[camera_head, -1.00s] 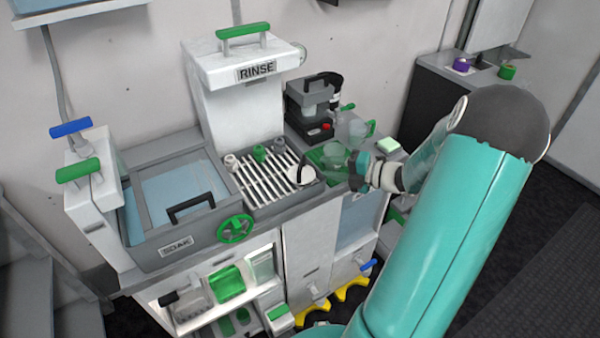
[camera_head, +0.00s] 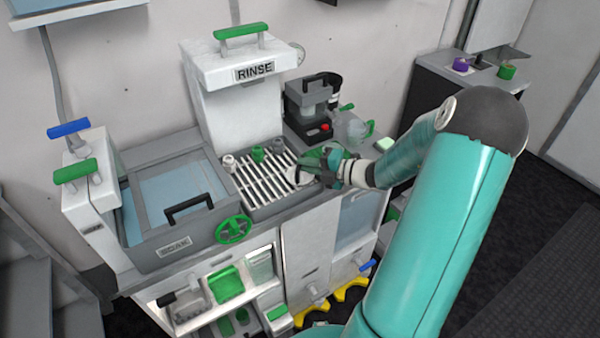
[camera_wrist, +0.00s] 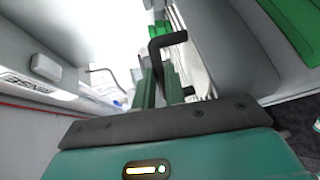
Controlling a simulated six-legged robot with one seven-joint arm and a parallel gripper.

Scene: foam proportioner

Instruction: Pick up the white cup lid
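The white cup lid (camera_head: 292,176) is a small pale disc at the right end of the slatted rack, partly covered by my gripper. My gripper (camera_head: 308,168) reaches in from the right and is at the lid. In the wrist view my fingers (camera_wrist: 158,85) point away from the camera. A black C-shaped handle (camera_wrist: 156,62) stands at the fingertips, seemingly the lid's handle. The frames do not show clearly whether the fingers press on it.
The slatted rack (camera_head: 262,190) holds a few small white, green and grey pieces at its back. The RINSE tower (camera_head: 240,110) rises behind. The SOAK basin (camera_head: 160,245) is left. A dark machine (camera_head: 308,110) and a clear jug (camera_head: 350,128) stand behind my gripper.

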